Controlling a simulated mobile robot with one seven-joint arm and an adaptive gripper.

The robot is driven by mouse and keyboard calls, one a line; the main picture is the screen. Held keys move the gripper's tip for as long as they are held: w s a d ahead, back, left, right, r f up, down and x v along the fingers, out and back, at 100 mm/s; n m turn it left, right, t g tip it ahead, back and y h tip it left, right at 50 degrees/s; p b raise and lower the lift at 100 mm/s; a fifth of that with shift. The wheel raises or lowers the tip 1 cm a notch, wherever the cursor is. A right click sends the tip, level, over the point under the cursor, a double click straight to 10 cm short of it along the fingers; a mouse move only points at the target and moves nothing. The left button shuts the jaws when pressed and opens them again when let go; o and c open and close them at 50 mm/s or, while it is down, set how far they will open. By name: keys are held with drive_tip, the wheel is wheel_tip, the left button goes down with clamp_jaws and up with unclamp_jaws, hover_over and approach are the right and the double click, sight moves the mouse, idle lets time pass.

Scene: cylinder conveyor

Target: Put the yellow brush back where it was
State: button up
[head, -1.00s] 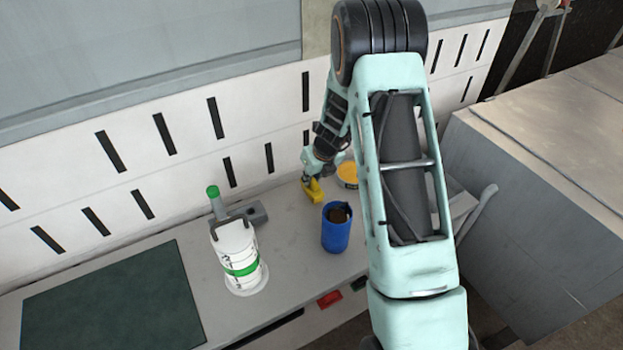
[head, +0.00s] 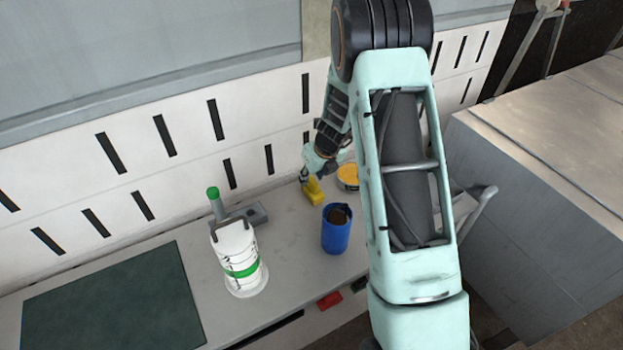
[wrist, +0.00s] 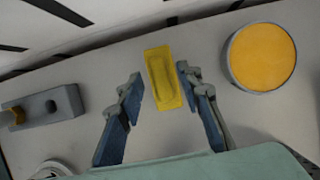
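The yellow brush (head: 313,191) lies on the grey worktop near the back wall, left of a round tin. In the wrist view the brush (wrist: 163,78) lies lengthwise between and just beyond my fingertips, with a gap on each side. My gripper (head: 305,176) is low over the brush in the head view and partly covers it. In the wrist view my gripper (wrist: 160,75) is open and holds nothing.
A round tin with a yellow-orange top (wrist: 263,57) stands close right of the brush. A blue cup (head: 336,232) stands in front. A grey block (wrist: 42,106) lies left. A white canister (head: 238,258) and a dark green mat (head: 112,300) are further left.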

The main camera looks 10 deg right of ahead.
drive_tip(key=p+v, duration=0.1)
drive_tip(key=v, duration=0.9)
